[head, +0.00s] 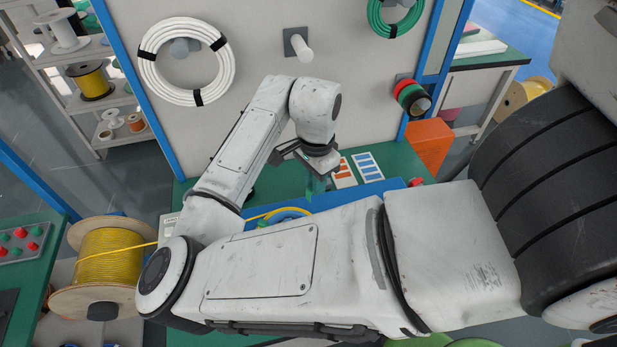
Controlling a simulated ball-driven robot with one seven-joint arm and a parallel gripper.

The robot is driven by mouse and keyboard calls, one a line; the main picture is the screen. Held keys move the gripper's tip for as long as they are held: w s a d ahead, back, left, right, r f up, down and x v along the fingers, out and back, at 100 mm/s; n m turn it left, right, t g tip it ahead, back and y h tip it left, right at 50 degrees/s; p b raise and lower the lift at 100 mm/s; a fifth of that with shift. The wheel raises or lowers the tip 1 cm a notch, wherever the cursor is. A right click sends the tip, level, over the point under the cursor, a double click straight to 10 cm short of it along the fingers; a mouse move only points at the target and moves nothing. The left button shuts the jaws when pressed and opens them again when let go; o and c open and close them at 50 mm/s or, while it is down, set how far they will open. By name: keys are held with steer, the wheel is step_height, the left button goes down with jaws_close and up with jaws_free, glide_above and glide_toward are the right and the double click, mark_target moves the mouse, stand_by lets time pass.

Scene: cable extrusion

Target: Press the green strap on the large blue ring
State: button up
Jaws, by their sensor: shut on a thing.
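My gripper (312,166) points down over the green workbench, near the middle of the head view. It is shut on the green strap (317,188), a small green piece that hangs below the fingers. The large blue ring (288,213) lies on the bench to the lower left of the strap. Only its far part shows, next to yellow cable (262,214); my arm hides the rest. The strap appears apart from the ring, but its exact height above the bench is hard to tell.
Cards with orange and blue strips (368,167) lie right of my gripper. An orange bin (430,141) stands further right. A white cable coil (184,61) and an empty peg (299,45) are on the back panel. A yellow cable spool (105,265) stands at left.

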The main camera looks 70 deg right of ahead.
steer(key=shift+f+b, duration=3.25)
steer(key=shift+f, duration=0.65)
steer(key=shift+a+f, duration=0.1)
steer(key=shift+f, duration=0.05)
steer(key=shift+f+b, duration=1)
steer(key=shift+f, duration=0.35)
steer(key=shift+f, duration=0.6)
steer(key=o, duration=0.9)
steer(key=shift+r, duration=0.1)
steer(key=shift+r+p, duration=3.15)
steer(key=shift+r, duration=0.8)
